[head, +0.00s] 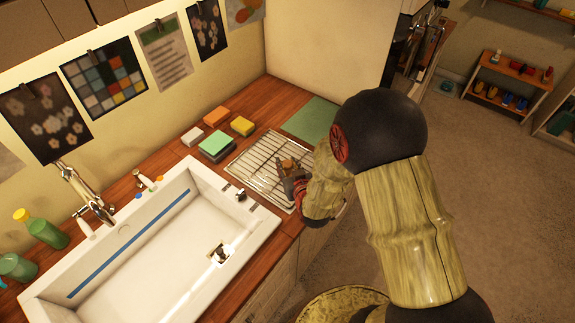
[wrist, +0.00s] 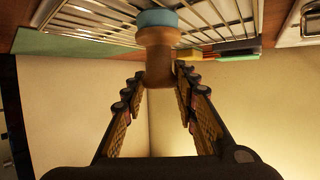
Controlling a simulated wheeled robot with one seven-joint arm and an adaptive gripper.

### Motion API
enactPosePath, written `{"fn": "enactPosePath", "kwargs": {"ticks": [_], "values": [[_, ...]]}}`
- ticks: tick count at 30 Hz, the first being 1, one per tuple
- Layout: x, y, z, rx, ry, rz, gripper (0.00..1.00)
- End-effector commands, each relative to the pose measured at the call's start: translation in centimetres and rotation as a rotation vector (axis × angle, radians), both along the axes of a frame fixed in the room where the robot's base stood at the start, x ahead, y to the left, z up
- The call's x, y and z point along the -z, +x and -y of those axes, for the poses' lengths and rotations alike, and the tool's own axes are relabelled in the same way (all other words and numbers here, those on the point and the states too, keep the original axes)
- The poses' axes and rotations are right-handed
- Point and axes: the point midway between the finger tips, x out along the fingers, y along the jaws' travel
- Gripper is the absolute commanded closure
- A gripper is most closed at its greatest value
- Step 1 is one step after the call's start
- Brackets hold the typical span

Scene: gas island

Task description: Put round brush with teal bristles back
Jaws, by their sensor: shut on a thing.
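The round brush has a brown wooden body (wrist: 158,62) and teal-blue bristles (wrist: 157,18). My gripper (wrist: 158,82) is shut on its wooden body in the wrist view, with the bristles pointing away from my palm toward the wire rack (wrist: 205,14). In the head view my gripper (head: 291,180) is over the wire rack (head: 250,165) on the wooden counter. The brown top of the brush (head: 288,163) shows between the fingers there; its bristles are hidden. I cannot tell whether the bristles touch the rack.
A white sink (head: 150,245) lies left of the rack. A green mat (head: 312,118) lies beyond the rack. Several sponges, including a green one (head: 216,146), lie behind it.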

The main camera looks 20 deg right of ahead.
Motion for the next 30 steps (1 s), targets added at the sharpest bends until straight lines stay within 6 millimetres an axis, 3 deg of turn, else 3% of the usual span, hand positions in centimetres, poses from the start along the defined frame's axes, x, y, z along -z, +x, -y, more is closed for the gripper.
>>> {"fn": "enactPosePath", "kwargs": {"ticks": [3, 4, 13, 25, 30], "values": [[0.4, 0.0, 0.0, 0.0, 0.0, 0.0, 1.0], [0.4, 0.0, 0.0, 0.0, 0.0, -0.001, 0.7], [0.3, 0.0, 0.0, 0.0, 0.0, 0.0, 0.53], [-0.2, 0.0, 0.0, 0.0, 0.0, -0.001, 0.53], [-1.0, -2.2, 0.0, 0.0, 0.0, -0.001, 0.53]]}}
